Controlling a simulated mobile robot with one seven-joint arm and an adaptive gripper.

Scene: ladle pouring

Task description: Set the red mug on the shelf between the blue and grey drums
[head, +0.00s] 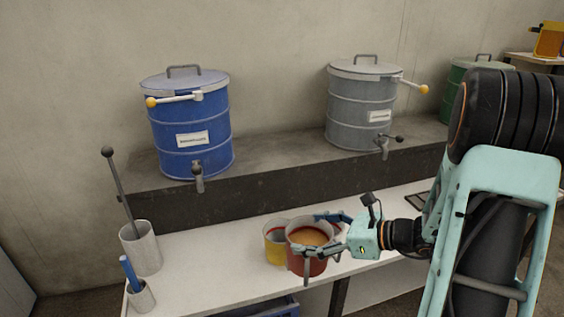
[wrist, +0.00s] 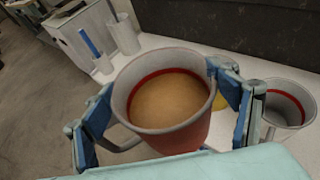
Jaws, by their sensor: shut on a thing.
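My gripper (head: 312,235) is shut on the red mug (head: 307,267), with one finger on each side of it. The mug has a pale rim, a red lower body and tan contents; it is upright over the white table, and I cannot tell whether it touches the tabletop. In the wrist view the mug (wrist: 170,140) sits between the blue-grey fingers. The blue drum (head: 190,135) and grey drum (head: 360,110) stand on the dark shelf (head: 275,150) behind. The shelf stretch between them is bare.
A yellow mug (head: 274,255) stands close beside the red one. A white canister with a dark rod (head: 140,250) and a small cup with a blue stick (head: 141,297) are at the table's left. Taps with levers project from the drums. A green drum (head: 458,78) is farther right.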

